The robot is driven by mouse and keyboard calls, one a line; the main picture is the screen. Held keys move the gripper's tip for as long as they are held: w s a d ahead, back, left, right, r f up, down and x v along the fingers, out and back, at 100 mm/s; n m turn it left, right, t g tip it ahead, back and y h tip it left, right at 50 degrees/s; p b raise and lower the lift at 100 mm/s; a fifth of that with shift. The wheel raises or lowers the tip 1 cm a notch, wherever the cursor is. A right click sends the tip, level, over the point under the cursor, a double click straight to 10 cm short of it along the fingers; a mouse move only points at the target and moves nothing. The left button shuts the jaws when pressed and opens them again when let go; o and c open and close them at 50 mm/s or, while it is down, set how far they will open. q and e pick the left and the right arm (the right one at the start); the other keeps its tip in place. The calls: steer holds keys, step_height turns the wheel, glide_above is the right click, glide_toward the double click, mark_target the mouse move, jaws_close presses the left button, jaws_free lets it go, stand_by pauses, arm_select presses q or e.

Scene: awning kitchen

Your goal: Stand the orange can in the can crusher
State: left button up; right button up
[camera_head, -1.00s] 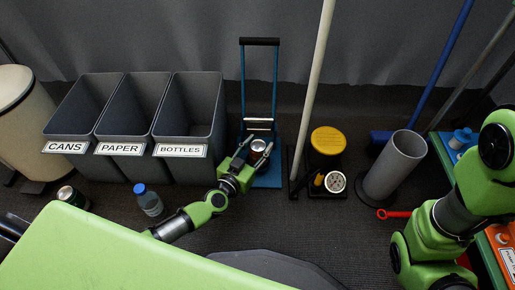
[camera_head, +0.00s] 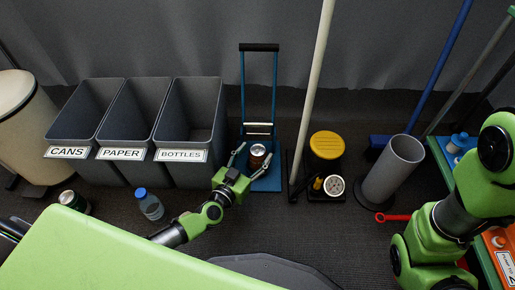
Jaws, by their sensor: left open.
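The can crusher (camera_head: 266,184) has a blue base, tall blue uprights and a black handle at the top. It stands right of the bins. The orange can (camera_head: 257,160), with a silver top and a dark orange-brown side, stands upright on the crusher's base below the metal crossbar. My left gripper (camera_head: 251,159) is open, its two fingers spread on either side of the can's near side. I cannot tell whether a finger touches it. My right arm is at the right edge; its gripper is out of view.
Three grey bins labelled CANS (camera_head: 68,152), PAPER (camera_head: 121,154) and BOTTLES (camera_head: 181,156) stand to the left. A blue-capped bottle (camera_head: 150,205) and another can (camera_head: 70,201) are on the floor before them. A pale broom handle (camera_head: 313,85) and a grey cylinder (camera_head: 393,170) stand right.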

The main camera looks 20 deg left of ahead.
arm_select(q)
steer(key=p+v, duration=0.3)
steer(key=v, duration=0.6)
steer(key=shift+s, duration=0.2)
